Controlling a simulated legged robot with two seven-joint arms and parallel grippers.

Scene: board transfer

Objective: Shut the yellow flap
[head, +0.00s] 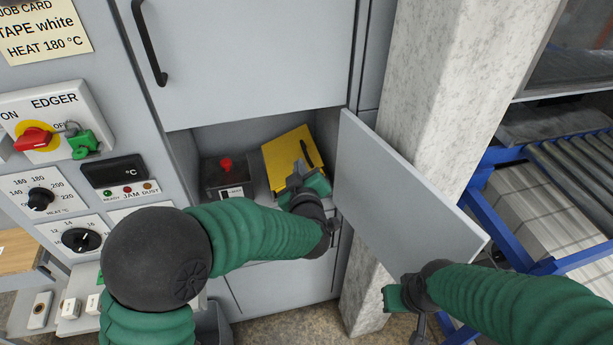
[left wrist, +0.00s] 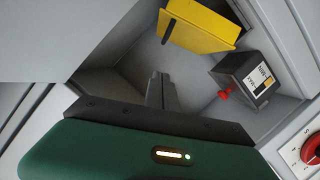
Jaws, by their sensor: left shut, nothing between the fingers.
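The yellow flap (head: 283,152) is inside an open grey compartment, towards its right side, with a dark bar handle on its face. It sits tilted in the head view; I cannot tell how far it stands open. In the left wrist view the yellow flap (left wrist: 205,25) is at the top, beyond the fingers. My left gripper (head: 298,176) is in front of its lower part, covering some of it. Its fingers (left wrist: 160,88) are together and empty, apparently apart from the flap. My right gripper (head: 408,308) is low beside the grey door; its fingers do not show clearly.
A grey door (head: 400,190) stands open on the compartment's right, near my right gripper. A dark box with a red knob (head: 226,178) sits left of the flap; it also shows in the left wrist view (left wrist: 245,78). A concrete pillar (head: 420,70) stands behind the door.

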